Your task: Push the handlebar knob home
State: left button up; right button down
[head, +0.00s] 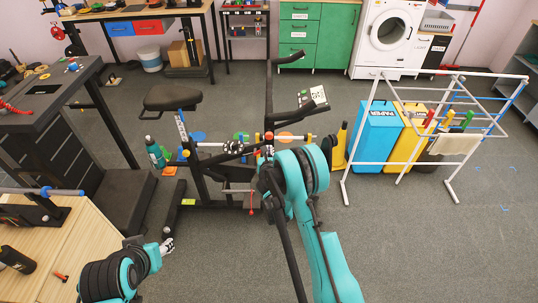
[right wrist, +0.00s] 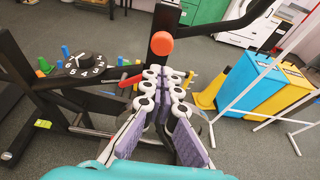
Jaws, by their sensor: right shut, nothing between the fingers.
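The orange-red knob (right wrist: 162,43) sits on the black handlebar post of an exercise bike, just beyond my right fingertips in the right wrist view. In the head view it is a small red spot (head: 269,136) on the post. My right gripper (right wrist: 165,72) is shut and empty, its fingertips just below the knob in the picture; I cannot tell whether they touch it. In the head view the right gripper (head: 267,152) is partly hidden by my own arm. My left gripper (head: 167,245) is low at the left, away from the bike; its finger opening is unclear.
The bike's saddle (head: 172,96) is to the left of the post, and a black numbered dial (right wrist: 82,66) is left of my right gripper. A white drying rack (head: 345,180) and blue bin (head: 376,140) stand to the right. A wooden table (head: 75,250) is at lower left.

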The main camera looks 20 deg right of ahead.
aim_at(269, 136)
jog(key=b+x, duration=0.1)
jog(key=x, duration=0.3)
jog(key=shift+w+d+r, duration=0.1)
jog(key=shift+w+d, duration=0.05)
jog(key=shift+w, duration=0.2)
jog(key=shift+w+d+r, duration=0.15)
jog(key=shift+w+d, duration=0.05)
jog(key=shift+w, duration=0.5)
jog(key=w, duration=0.1)
jog(key=w+b, duration=0.1)
jog(key=shift+w+d, duration=0.25)
jog(key=shift+d, duration=0.15)
